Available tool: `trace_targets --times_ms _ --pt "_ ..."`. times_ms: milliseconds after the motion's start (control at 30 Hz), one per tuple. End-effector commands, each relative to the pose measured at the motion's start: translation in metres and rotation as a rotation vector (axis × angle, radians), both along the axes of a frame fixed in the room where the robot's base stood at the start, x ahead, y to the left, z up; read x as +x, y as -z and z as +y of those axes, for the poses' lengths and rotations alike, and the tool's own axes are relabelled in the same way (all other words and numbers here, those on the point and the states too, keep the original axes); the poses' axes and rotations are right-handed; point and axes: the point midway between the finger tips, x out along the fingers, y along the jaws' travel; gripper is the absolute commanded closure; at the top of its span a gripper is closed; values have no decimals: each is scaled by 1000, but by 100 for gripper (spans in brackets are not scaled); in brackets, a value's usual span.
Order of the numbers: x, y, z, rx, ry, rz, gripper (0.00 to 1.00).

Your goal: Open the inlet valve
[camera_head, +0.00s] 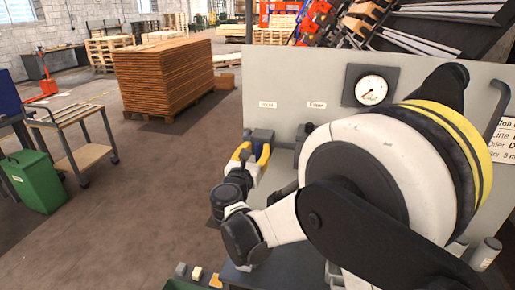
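A grey panel (290,80) stands in front of me. It bears a small label that seems to read "INLET" (267,104), and a grey valve fitting (262,134) sticks out below it. My gripper (253,151) is at this fitting, with its yellow-tipped fingers apart on either side of a blue part (254,147), which looks like the valve's handle. I cannot tell whether the fingers touch or clamp it. A round white gauge (371,90) sits at the upper right of the panel. My arm hides much of the panel's right and lower part.
A second label (316,105) is right of the first, with a dark fitting (309,128) below it. Small blocks (197,273) lie low in front. A green bin (33,181), a cart (75,130) and stacked brown boards (165,77) stand to the left. The floor between is clear.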

Motion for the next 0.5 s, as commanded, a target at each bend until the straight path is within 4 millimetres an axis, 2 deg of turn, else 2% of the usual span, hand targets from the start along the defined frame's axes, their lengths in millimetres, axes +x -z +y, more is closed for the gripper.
trace_targets --times_ms 133,433,467,500 --pt "12 0 -4 1 0 0 66" --pt "14 0 -5 1 0 0 66" --pt "14 0 -5 1 0 0 74" --pt "14 0 -5 1 0 0 86"
